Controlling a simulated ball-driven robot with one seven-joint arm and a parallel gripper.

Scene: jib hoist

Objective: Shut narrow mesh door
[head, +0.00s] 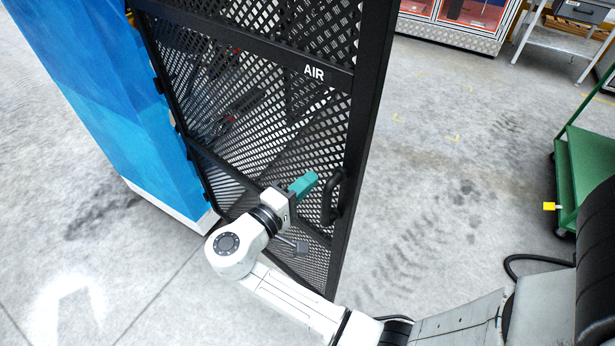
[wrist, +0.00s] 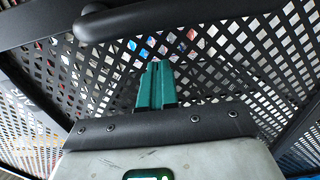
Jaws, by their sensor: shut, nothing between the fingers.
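The narrow mesh door (head: 300,71) is black, labelled AIR, and stands swung out from the blue cabinet (head: 110,90). Its hinges show along its left edge beside the cabinet. A black bar handle (head: 333,197) sits near the door's right edge. My gripper (head: 313,177) has green fingers, shut and empty, in front of the mesh just left of the handle. In the wrist view the green fingers (wrist: 157,68) point at the mesh (wrist: 215,60), and the handle (wrist: 150,18) crosses above them. I cannot tell whether the fingertips touch the mesh.
A glass-fronted cabinet (head: 455,30) and a grey stand (head: 565,35) are at the back. The concrete floor (head: 450,170) right of the door is clear.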

